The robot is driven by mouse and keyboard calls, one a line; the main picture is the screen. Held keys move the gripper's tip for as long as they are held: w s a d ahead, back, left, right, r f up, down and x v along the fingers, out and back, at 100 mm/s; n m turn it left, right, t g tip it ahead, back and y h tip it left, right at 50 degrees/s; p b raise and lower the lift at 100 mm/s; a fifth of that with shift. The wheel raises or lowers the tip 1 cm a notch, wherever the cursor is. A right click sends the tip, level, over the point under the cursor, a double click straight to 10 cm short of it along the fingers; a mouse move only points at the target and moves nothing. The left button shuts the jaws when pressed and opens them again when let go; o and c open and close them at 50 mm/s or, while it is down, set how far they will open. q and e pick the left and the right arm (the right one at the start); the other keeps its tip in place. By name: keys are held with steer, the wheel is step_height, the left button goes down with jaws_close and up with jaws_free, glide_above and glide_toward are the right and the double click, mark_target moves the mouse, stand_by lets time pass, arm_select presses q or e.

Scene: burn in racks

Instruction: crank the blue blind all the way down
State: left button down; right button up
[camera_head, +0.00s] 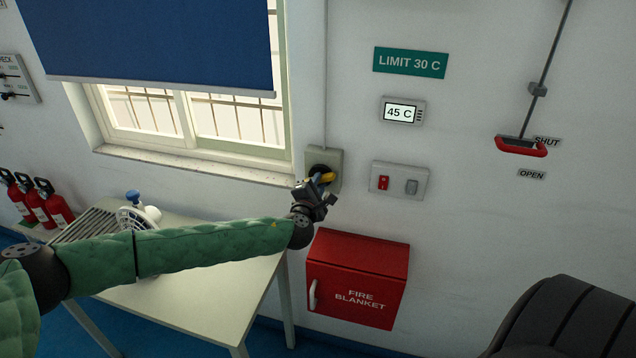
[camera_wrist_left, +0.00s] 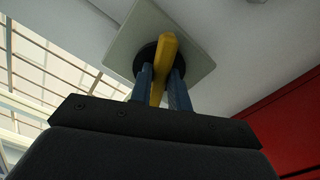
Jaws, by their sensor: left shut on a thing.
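The blue blind (camera_head: 150,42) hangs over the upper part of the window in the head view. Its bottom edge is well above the sill, and bare glass with bars shows below it. The crank is a yellow handle (camera_head: 325,177) on a black hub in a grey wall plate (camera_head: 337,157), right of the window. My left gripper (camera_head: 322,188) is at the plate, shut on the yellow handle. In the left wrist view its two blue fingers (camera_wrist_left: 161,88) stand on either side of the yellow handle (camera_wrist_left: 166,55). My right gripper is not in view.
A white table (camera_head: 215,285) with a small fan (camera_head: 138,215) stands under the window. A red fire blanket box (camera_head: 357,278) is below the crank. A switch plate (camera_head: 400,180) and a display reading 45 C (camera_head: 402,111) are to its right. A red-handled lever (camera_head: 521,146) hangs farther right.

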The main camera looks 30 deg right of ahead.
arm_select(q)
steer(key=m, duration=0.8)
steer(key=shift+f, duration=0.3)
steer(key=shift+m, duration=1.4)
steer(key=c, duration=1.5)
jaws_free()
steer(key=shift+o, duration=0.9)
steer(key=shift+w, duration=0.1)
steer(key=shift+s+a+f+b, duration=0.1)
steer(key=shift+s+a+b, duration=0.3)
steer(key=shift+b, duration=0.25)
steer(key=b+v, duration=0.3)
steer(key=v, duration=0.3)
steer(key=shift+s+a, duration=0.2)
steer(key=shift+a, duration=0.2)
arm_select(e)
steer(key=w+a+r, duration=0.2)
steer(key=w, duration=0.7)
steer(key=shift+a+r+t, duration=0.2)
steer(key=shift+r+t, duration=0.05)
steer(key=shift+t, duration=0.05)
